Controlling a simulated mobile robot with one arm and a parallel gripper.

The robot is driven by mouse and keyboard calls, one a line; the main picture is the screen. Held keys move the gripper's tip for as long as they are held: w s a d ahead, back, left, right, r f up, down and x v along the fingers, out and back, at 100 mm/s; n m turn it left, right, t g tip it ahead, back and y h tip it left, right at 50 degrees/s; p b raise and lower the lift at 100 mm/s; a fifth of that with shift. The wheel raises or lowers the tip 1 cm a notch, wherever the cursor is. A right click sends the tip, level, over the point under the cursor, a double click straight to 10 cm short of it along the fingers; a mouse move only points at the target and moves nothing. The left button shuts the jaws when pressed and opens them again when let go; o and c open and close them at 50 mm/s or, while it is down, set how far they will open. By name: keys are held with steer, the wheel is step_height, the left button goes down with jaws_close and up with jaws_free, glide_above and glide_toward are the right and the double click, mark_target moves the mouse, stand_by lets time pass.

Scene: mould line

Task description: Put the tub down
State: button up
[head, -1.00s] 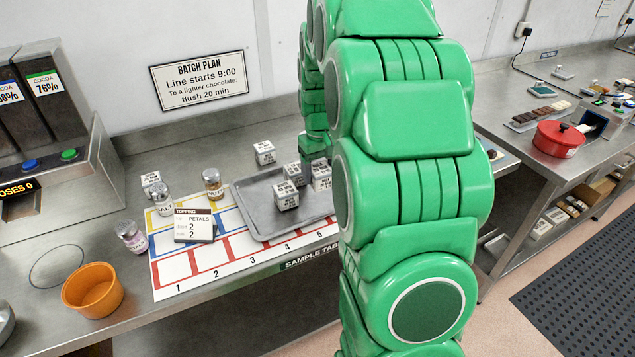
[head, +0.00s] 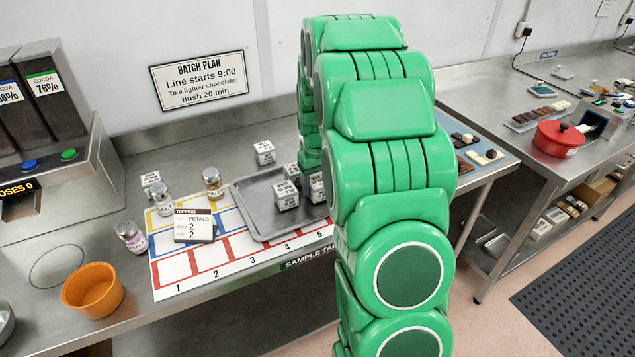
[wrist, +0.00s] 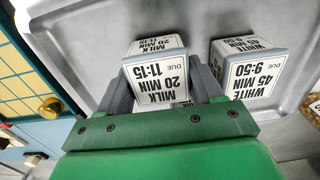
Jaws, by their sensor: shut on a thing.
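My gripper (wrist: 162,88) is shut on a grey-sided tub (wrist: 157,75) with a white label reading MILK, 20 MIN, due 11:15, in the wrist view. A tub (head: 317,187) at the right part of the tray in the head view, partly covered by my arm, appears to be this one. The grey metal tray (head: 249,210) lies below it. I cannot tell whether the held tub touches the tray. A WHITE, 45 MIN, due 9:50 tub (wrist: 248,70) stands beside it, apart. Two other tubs (head: 286,195) stand at the tray's middle. My arm hides the gripper in the head view.
More tubs stand off the tray, one behind it (head: 265,153) and one at the left (head: 151,181). A blue board with chocolates (head: 478,150) lies right.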

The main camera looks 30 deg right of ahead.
mark_target(318, 180)
steer(key=shift+f, duration=0.1)
steer(key=o, duration=1.1)
step_height(318, 180, up, 11)
steer(key=shift+f, duration=0.1)
steer(key=s+a+r, duration=0.3)
steer(key=s+a, duration=0.3)
steer(key=s, duration=0.2)
steer(key=s+a+r, duration=0.3)
steer(key=s+a, duration=0.2)
steer(key=s, duration=0.3)
steer(key=shift+g, duration=0.9)
steer(key=s+a+f, duration=0.1)
steer(key=s+a, duration=0.1)
steer(key=s, duration=0.5)
steer(key=s+a, duration=0.2)
steer(key=s, duration=0.6)
steer(key=s+a+f, duration=0.1)
steer(key=s+a, duration=0.2)
steer(key=s, duration=0.5)
steer(key=shift+f, duration=0.3)
